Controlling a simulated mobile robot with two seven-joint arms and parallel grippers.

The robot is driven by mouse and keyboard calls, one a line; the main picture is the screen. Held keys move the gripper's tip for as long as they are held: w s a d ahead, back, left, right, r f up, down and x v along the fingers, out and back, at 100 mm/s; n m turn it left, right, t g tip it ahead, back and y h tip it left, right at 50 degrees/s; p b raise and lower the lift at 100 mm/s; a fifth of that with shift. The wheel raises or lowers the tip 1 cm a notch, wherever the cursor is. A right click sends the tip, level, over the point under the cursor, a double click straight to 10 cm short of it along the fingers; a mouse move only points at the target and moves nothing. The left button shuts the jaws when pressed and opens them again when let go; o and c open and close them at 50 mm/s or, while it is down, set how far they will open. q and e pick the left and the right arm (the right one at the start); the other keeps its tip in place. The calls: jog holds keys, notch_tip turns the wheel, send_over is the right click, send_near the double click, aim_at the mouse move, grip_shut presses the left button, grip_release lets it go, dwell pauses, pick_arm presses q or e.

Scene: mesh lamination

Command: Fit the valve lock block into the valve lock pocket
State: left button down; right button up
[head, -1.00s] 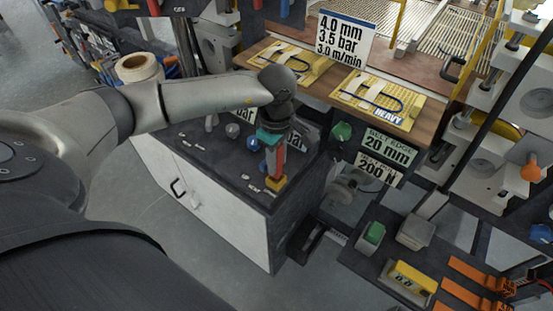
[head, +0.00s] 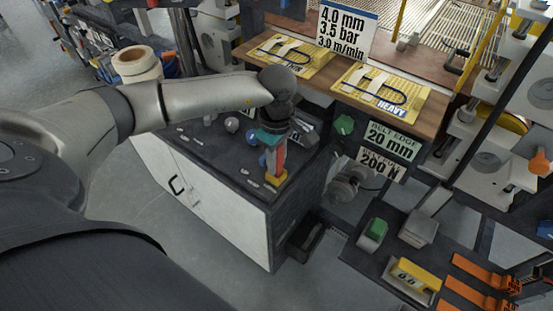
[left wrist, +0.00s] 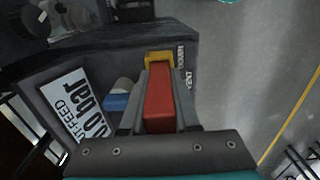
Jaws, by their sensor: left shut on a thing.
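A red block (head: 279,157), which I take as the valve lock block, is between the fingers of my left gripper (head: 277,162). It also shows in the left wrist view (left wrist: 159,105), with a grey finger on each side. A yellow bracket (head: 276,179), which I take as the valve lock pocket, is at the front right corner of the dark cabinet top. The block's lower end is right at the bracket. In the left wrist view the yellow bracket (left wrist: 160,58) shows just past the block's far end. I cannot tell whether the end is inside it. My right gripper is not in view.
The dark cabinet top (head: 235,178) carries a white pressure sign (left wrist: 78,108) and a blue and grey knob (left wrist: 118,98) beside the gripper. A lower dark shelf with a green block (head: 376,229) and a yellow block (head: 414,275) is at the right.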

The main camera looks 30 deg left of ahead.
pick_arm(q)
jog(key=shift+f+b, duration=0.5)
jog(key=shift+f, duration=0.1)
jog(key=c, duration=0.6)
grip_release()
jog(key=shift+o, duration=0.2)
jog(key=shift+r, duration=0.1)
notch_tip(320, 180, up, 15)
jog(key=shift+r+p, duration=0.1)
jog(key=shift+p, duration=0.35)
